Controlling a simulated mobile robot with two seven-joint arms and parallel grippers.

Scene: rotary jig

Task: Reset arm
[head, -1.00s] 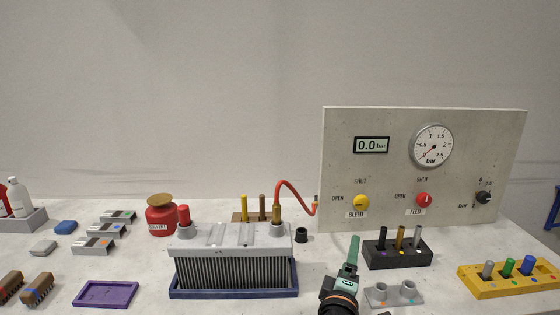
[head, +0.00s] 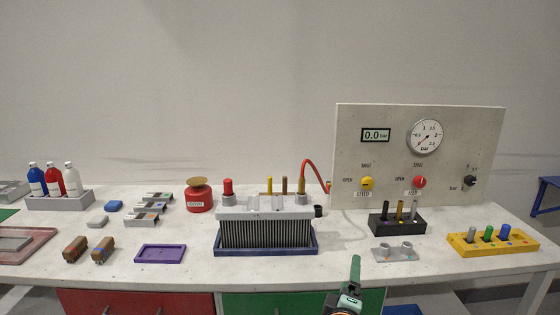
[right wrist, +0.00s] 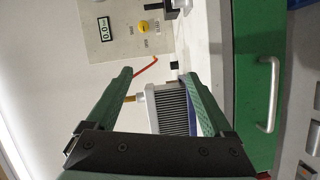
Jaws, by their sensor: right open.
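My right gripper (head: 354,272) is in front of the table's front edge at the lower middle of the head view, with nothing between its fingers. In the right wrist view its two green fingers (right wrist: 162,85) stand apart, with a gap between them. Through that gap the finned grey radiator block (right wrist: 170,108) shows at a distance, not touched. In the head view the radiator block (head: 265,222) sits in a blue tray (head: 225,251), with a red plug and a brass fitting on top. My left gripper is not in view.
A panel (head: 465,140) with gauge, display reading 0.0 bar and knobs stands behind. A black block (head: 395,226), a yellow rack (head: 470,245) and a grey two-socket holder (head: 395,255) are at right. A purple tray (head: 160,262) and a solvent can (head: 199,197) are left. The table's front strip is largely clear.

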